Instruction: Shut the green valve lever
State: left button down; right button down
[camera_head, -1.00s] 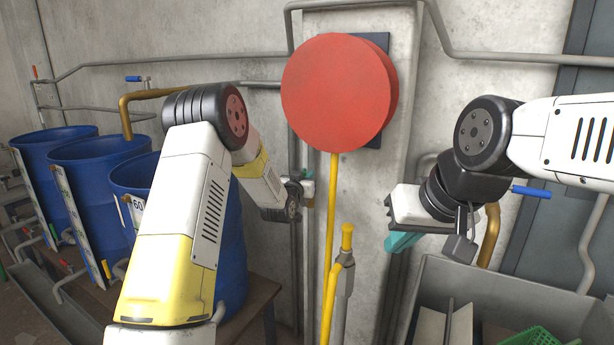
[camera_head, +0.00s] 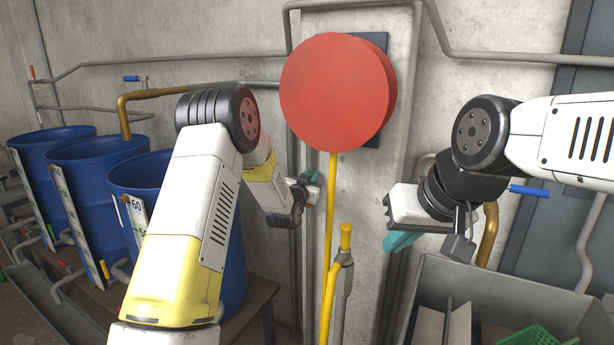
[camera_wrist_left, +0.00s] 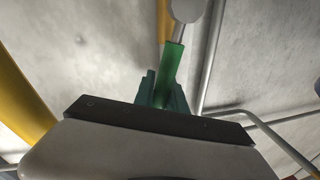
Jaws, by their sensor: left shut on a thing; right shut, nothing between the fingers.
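The green valve lever (camera_wrist_left: 173,62) shows in the left wrist view, running up to a pale grey metal fitting (camera_wrist_left: 187,9). My left gripper (camera_wrist_left: 163,90) is shut on the lever, with its dark teal fingers on either side of it. In the head view my left gripper (camera_head: 313,178) is by the wall, just left of a yellow upright pole (camera_head: 331,215); its fingers are small there and the lever is hard to make out. My right gripper (camera_head: 400,241) is shut and empty, with teal fingers, right of the pole.
A big red disc (camera_head: 335,92) hangs on the wall above the grippers. Several blue barrels (camera_head: 90,165) stand at the left. A grey trough (camera_head: 510,295) with a green basket (camera_head: 535,337) is at lower right. A blue-handled valve (camera_head: 530,190) is beside my right wrist.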

pick_arm(q)
jog(key=d+m, duration=0.1)
jog(key=s+d+f+m, duration=0.1)
jog(key=m, duration=0.1)
jog(key=d+m+h, duration=0.1)
jog(key=m, duration=0.1)
jog(key=shift+s+d+f+t, duration=0.1)
jog(key=shift+s+f+t, duration=0.2)
jog(key=m, duration=0.1)
jog(key=d+f+m, duration=0.1)
jog(key=m, duration=0.1)
jog(key=s+d+f+m+h, duration=0.1)
jog(key=m, duration=0.1)
jog(key=shift+s+d+f, duration=0.1)
jog(key=shift+f, duration=0.15)
jog(key=f+m, duration=0.1)
jog(key=f+m+h, duration=0.1)
jog(key=m, duration=0.1)
jog(key=d+f+m, duration=0.1)
jog(key=m, duration=0.1)
jog(key=shift+s, duration=0.3)
jog(key=shift+d+f+m+h, duration=0.1)
jog(key=shift+f+m+h, duration=0.55)
jog(key=shift+m, duration=0.65)
jog(key=shift+f, duration=0.2)
jog(key=c, duration=1.4)
grip_release()
jog(key=shift+o, duration=0.2)
jog(key=shift+r, duration=0.1)
jog(key=shift+s, duration=0.15)
